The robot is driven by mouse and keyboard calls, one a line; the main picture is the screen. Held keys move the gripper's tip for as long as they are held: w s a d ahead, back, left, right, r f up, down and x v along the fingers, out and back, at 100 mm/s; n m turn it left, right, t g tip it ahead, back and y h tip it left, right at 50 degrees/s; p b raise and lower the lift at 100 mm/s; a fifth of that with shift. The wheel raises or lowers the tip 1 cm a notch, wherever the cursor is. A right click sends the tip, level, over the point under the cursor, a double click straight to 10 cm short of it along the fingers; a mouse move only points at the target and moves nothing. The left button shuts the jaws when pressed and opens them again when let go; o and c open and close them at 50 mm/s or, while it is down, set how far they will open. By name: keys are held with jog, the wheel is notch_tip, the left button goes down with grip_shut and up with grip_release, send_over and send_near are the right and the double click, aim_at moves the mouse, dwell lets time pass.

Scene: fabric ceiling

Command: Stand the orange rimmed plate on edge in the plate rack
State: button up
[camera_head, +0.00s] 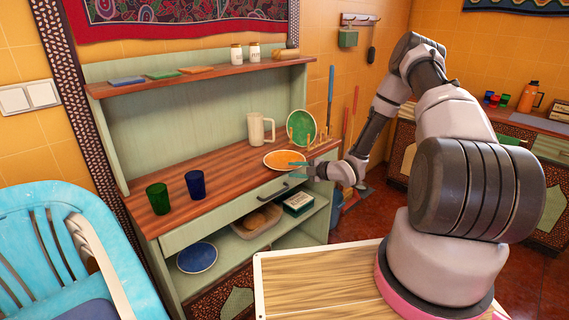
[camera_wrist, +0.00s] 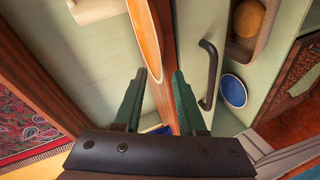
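The orange plate (camera_head: 283,160) has a pale rim and lies flat on the wooden counter of the green hutch, near its front edge. My gripper (camera_head: 292,171) is at the plate's right front side, with its teal fingers apart. In the wrist view the plate (camera_wrist: 144,38) shows nearly edge-on, and its near rim reaches between the open fingertips (camera_wrist: 160,73). I cannot tell whether either finger touches it. The wooden plate rack (camera_head: 311,141) stands behind and to the right of the plate, with a green plate (camera_head: 301,126) upright in it.
A cream pitcher (camera_head: 259,130) stands behind the orange plate. Green (camera_head: 158,198) and blue (camera_head: 195,184) cups stand at the counter's left. A drawer handle (camera_wrist: 208,75) lies below the counter edge, close to my fingers. An upper shelf (camera_head: 200,77) overhangs the back.

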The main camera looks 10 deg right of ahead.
jog(key=shift+x, duration=1)
jog(key=shift+c, duration=0.3)
grip_shut()
jog(key=shift+w, duration=0.1)
